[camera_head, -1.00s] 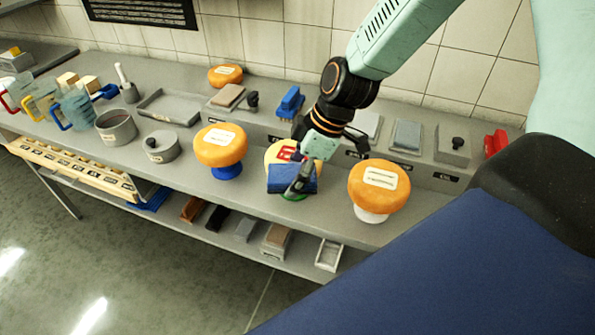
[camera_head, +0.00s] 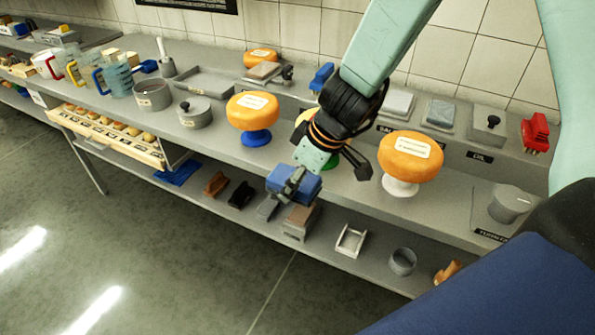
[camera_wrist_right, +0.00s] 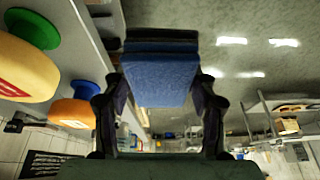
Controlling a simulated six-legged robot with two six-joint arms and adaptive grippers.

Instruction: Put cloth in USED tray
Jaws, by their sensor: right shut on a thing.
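My right gripper (camera_head: 290,184) is shut on a folded blue cloth (camera_head: 298,178). It holds the cloth in front of the counter's front edge, above the lower shelf as seen in the head view. In the right wrist view the blue cloth (camera_wrist_right: 160,78) sits between the two dark fingers. A shallow grey tray (camera_head: 205,84) lies at the back left of the counter. A small pale tray (camera_head: 351,240) stands on the lower shelf. I cannot read the word USED on either. My left gripper is not in view.
Orange cheese wheels stand on a blue stand (camera_head: 253,110) and a white stand (camera_head: 410,157). A paler wheel (camera_head: 308,116) on a green stand is partly hidden behind my arm. Pots, jugs and labelled blocks crowd the counter (camera_head: 215,142). Open floor lies in front.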

